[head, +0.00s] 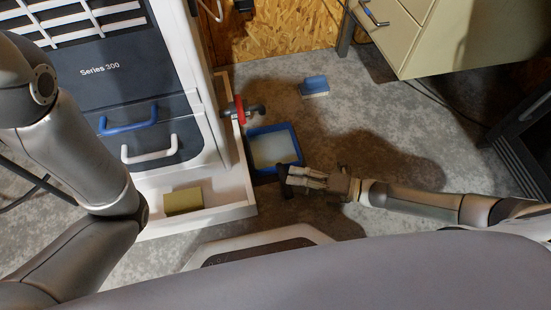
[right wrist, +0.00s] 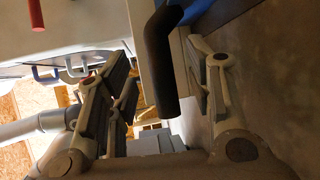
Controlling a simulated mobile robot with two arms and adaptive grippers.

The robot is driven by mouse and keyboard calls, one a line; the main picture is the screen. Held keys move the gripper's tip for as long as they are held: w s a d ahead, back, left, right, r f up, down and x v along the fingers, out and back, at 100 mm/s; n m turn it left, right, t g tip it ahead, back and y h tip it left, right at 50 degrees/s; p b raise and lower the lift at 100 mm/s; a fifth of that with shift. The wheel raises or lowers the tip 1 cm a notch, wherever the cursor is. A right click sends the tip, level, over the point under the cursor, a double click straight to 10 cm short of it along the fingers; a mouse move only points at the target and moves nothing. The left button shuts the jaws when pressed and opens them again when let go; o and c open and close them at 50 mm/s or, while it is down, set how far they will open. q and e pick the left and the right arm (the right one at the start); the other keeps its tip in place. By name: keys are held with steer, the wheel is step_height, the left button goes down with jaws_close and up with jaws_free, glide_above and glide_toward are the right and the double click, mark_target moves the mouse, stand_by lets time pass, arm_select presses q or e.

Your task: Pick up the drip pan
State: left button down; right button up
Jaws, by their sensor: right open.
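The drip pan (head: 250,163) is a shallow tray with a blue rim and a pale inside. It lies on the floor beside the white cabinet in the head view. My right gripper (head: 284,180) is low over the floor at the pan's near right corner. In the right wrist view my right gripper (right wrist: 160,95) is open, with a bent black bar (right wrist: 158,65) between its fingers. I cannot tell whether they touch it. A strip of blue (right wrist: 222,14) shows at the top. My left gripper is out of view.
A red valve with a black spout (head: 257,109) juts from the cabinet just behind the pan. An open white drawer (head: 232,212) holds a yellowish block (head: 183,201). A blue-topped block (head: 314,86) lies farther back. The floor right of the pan is mostly clear.

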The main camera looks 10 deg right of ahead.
steer(key=shift+b+x, duration=0.35)
steer(key=shift+x, duration=0.85)
jaws_close()
steer(key=shift+r, duration=0.1)
